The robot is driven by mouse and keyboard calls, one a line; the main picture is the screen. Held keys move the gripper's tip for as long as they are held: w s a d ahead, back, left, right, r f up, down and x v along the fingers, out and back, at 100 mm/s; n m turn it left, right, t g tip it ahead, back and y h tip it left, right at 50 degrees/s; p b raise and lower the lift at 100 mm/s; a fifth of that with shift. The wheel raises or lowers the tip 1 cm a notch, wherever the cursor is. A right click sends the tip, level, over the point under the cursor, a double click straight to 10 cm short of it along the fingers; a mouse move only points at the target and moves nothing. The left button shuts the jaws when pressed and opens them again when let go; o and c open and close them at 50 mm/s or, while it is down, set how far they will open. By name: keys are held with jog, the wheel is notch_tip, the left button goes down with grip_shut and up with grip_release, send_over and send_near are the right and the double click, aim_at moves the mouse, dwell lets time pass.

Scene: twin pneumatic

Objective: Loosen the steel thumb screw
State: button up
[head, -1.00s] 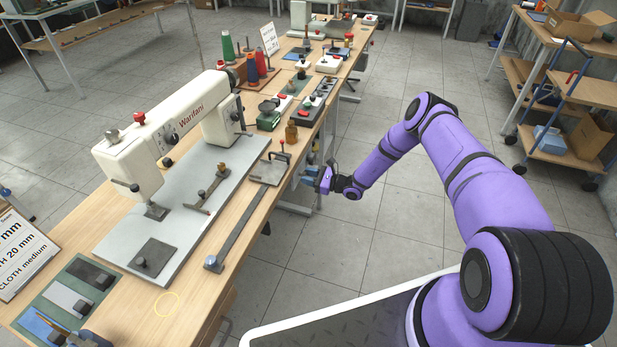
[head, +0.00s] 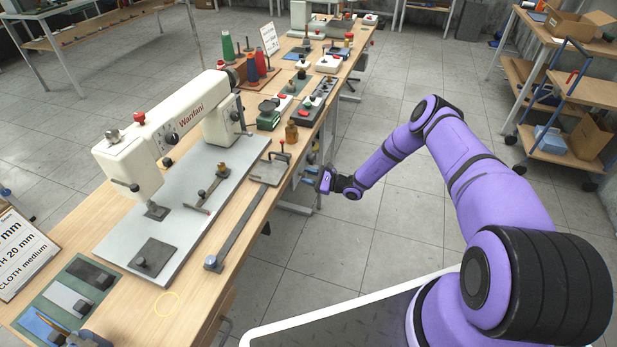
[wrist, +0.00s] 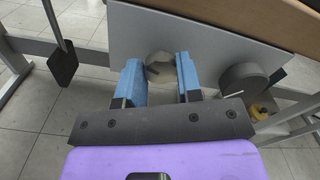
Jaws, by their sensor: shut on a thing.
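My gripper (wrist: 158,70) shows its two blue fingers in the wrist view, one on each side of a round, pale steel knob, which I take to be the thumb screw (wrist: 160,66). The fingers are shut on it. The knob sits against a grey plate (wrist: 128,38) under the table edge. In the head view my gripper (head: 312,175) is beside the right edge of the workbench, below its top. The screw cannot be made out there.
A dark round knob (wrist: 244,80) and a small yellow part (wrist: 262,110) are right of the fingers. A dark pedal-like plate on a rod (wrist: 62,66) hangs at left. The workbench (head: 170,290) carries a sewing machine (head: 175,125). The floor right of it is open.

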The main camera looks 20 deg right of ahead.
jog(key=o, duration=0.9)
jog(key=shift+o, duration=0.2)
jog(key=v, duration=1)
jog(key=shift+s+d, duration=0.2)
jog(key=shift+d, duration=0.15)
jog(key=shift+r, duration=0.1)
